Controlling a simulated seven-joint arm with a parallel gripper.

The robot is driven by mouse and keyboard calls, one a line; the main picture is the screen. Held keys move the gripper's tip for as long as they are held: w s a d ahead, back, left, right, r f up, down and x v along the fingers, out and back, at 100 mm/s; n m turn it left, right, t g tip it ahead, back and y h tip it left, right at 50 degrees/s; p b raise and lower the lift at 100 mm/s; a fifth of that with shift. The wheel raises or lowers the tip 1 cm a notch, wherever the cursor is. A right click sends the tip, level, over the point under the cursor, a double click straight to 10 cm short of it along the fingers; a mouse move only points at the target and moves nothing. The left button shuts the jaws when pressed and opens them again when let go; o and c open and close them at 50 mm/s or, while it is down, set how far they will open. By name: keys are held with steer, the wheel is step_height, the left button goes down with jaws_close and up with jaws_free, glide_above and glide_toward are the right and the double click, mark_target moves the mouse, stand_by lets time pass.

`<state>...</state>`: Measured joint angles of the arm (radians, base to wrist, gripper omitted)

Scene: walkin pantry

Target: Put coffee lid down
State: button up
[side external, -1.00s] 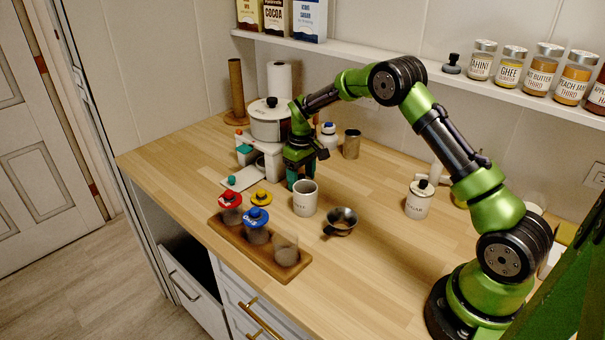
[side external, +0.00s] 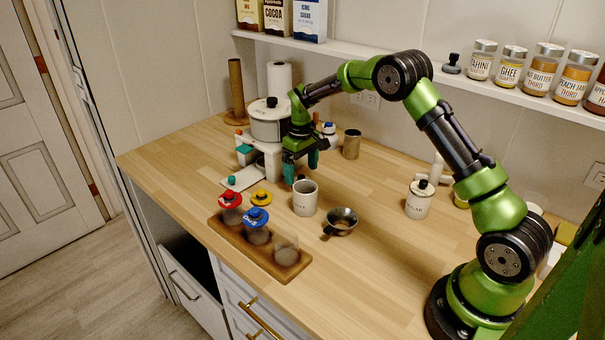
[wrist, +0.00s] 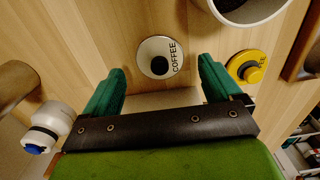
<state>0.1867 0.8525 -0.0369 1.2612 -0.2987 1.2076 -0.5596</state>
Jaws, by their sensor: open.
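The coffee lid (wrist: 153,48) is a white disc with a black knob and the word COFFEE. It lies flat on the wooden counter in the wrist view, just beyond and between my fingertips. In the side view it is mostly hidden behind the white open canister (side external: 305,199); only a dark bit that looks like its knob shows. My gripper (side external: 301,168) is open and empty above the counter, behind that canister. Its green fingers also show spread apart in the wrist view (wrist: 162,72). The canister's open mouth shows at the top of the wrist view (wrist: 247,10).
A yellow lid (wrist: 243,66) lies close to my right finger. Jars with red and blue lids stand on a wooden tray (side external: 235,243). A metal cup (side external: 341,221), a lidded sugar canister (side external: 419,201) and a metal tin (side external: 351,145) stand around. The counter's middle right is clear.

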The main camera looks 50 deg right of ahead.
step_height(320, 180, up, 9)
step_height(320, 180, up, 8)
steer(key=t, duration=0.2)
glide_above(301, 176)
steer(key=s+a, duration=0.4)
steer(key=s, duration=0.1)
steer(key=s+a+r+m+t, duration=0.1)
steer(key=s+a+r+m, duration=0.1)
steer(key=s+a+r, duration=0.3)
steer(key=s+a+m+t+y, duration=0.1)
steer(key=s+a+t, duration=0.1)
steer(key=s, duration=0.7)
steer(key=s+a+m+t+y, duration=0.1)
steer(key=s+a+t, duration=0.1)
steer(key=s, duration=0.7)
steer(key=shift+s+a+f, duration=0.3)
steer(key=shift+a+f, duration=0.15)
steer(key=shift+a, duration=0.15)
